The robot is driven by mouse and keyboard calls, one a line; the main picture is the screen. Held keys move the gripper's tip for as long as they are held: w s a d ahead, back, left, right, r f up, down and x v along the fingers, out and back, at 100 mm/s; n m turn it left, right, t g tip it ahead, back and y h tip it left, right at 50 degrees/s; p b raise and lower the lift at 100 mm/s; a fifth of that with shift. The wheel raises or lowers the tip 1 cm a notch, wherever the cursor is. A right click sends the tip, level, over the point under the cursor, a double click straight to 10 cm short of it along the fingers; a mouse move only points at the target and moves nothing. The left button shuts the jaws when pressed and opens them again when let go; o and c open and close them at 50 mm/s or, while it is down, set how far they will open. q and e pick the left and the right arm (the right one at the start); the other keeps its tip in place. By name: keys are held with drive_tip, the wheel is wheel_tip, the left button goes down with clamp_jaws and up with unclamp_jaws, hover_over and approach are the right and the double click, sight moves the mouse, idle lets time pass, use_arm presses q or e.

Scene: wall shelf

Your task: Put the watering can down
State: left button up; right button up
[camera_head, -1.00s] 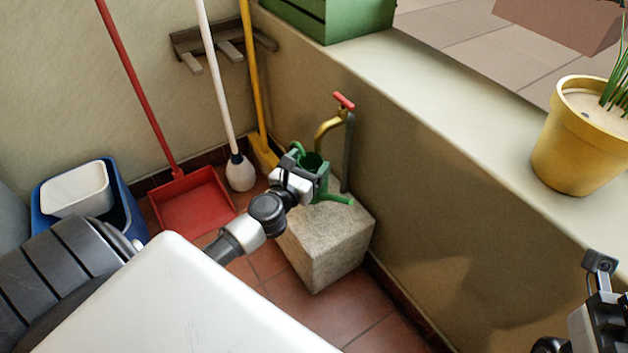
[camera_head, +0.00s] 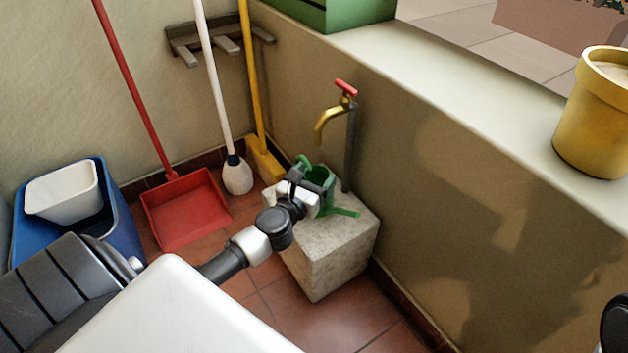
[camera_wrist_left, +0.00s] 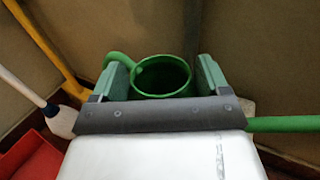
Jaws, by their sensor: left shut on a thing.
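The green watering can (camera_head: 325,180) is at the stone block (camera_head: 335,255), below the brass tap (camera_head: 328,122). Its spout points right over the block's top. My left gripper (camera_head: 312,184) is shut on the can. In the left wrist view the can's round open top (camera_wrist_left: 162,76) shows between the two fingers of my left gripper (camera_wrist_left: 165,85), with the handle at left and the spout at right. The can's base is hidden, so I cannot tell if it touches the block. Of my right arm only a dark part shows at the right edge; its gripper is out of view.
A red dustpan (camera_head: 187,208), a white mop (camera_head: 236,176) and a yellow broom (camera_head: 267,165) stand left of the block. A blue bin (camera_head: 125,215) is at far left. A yellow pot (camera_head: 590,125) stands on the wall ledge (camera_head: 450,90).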

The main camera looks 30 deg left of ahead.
use_arm(q)
drive_tip(key=o, duration=1.4)
